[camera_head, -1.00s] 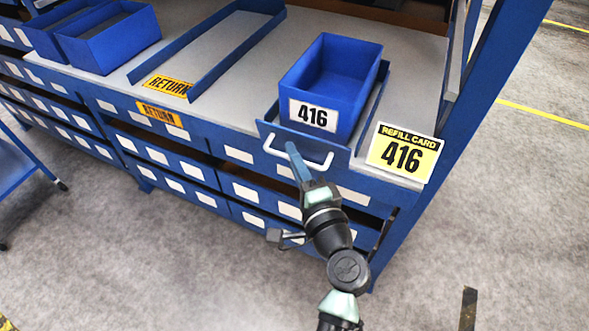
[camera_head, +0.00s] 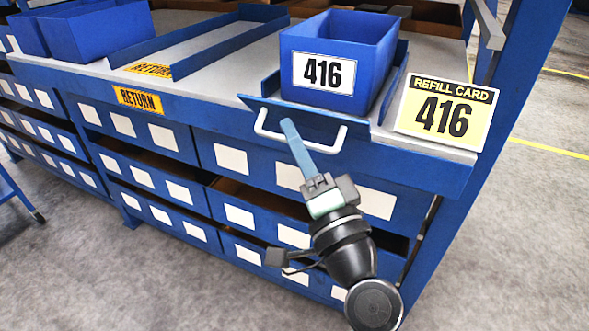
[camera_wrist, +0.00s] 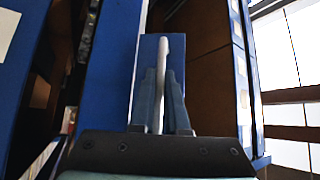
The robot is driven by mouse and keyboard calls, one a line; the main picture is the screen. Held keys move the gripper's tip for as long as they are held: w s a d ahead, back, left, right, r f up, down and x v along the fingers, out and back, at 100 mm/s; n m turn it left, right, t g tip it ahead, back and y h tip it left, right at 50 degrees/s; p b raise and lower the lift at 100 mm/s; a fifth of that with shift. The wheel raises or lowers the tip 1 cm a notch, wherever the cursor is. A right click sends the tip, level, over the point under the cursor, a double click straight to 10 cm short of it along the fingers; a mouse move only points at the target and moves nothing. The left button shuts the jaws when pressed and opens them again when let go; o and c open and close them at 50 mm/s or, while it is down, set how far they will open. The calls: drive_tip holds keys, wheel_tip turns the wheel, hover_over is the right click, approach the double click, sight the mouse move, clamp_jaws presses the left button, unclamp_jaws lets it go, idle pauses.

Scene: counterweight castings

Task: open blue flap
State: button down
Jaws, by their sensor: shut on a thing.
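The blue flap (camera_head: 268,112) is at the counter's front edge, in front of the blue bin marked 416 (camera_head: 350,40). Its white handle (camera_head: 334,143) sticks out toward me. My gripper (camera_head: 289,126) reaches up to the handle from below and is shut on its bar. In the wrist view the white bar (camera_wrist: 158,75) runs between my two blue-grey fingers (camera_wrist: 160,98), with the blue flap panel (camera_wrist: 148,60) behind it. The flap appears tilted outward, but its exact angle is hard to tell.
A yellow refill card 416 (camera_head: 446,108) stands right of the flap. Drawers with white labels (camera_head: 232,160) lie below the counter, close to my arm. A RETURN lane (camera_head: 190,62) and blue bins (camera_head: 100,32) are to the left. The grey floor in front is clear.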

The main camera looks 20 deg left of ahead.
drive_tip(key=f+n+g+y+b, duration=0.1)
drive_tip(key=n+y+b, duration=0.1)
drive_tip(key=b, duration=0.6)
drive_tip(key=f+n+g+y+b, duration=0.1)
drive_tip(key=n+b, duration=0.3)
drive_tip(key=b, duration=0.5)
drive_tip(key=f+n+g+y+b, duration=0.1)
drive_tip(key=n+y+b, duration=0.3)
drive_tip(key=b, duration=0.4)
drive_tip(key=shift+w+f+g+b, duration=0.2)
drive_tip(key=shift+f+g+b, duration=0.15)
drive_tip(key=shift+f, duration=0.2)
drive_tip(key=shift+w+r+n+g+y+b, duration=0.1)
drive_tip(key=shift+n+g+y+b, duration=0.6)
drive_tip(key=shift+b, duration=0.55)
drive_tip(key=c, duration=0.9)
unclamp_jaws()
drive_tip(key=shift+c, duration=0.2)
drive_tip(key=p+v, duration=0.3)
drive_tip(key=v, duration=1)
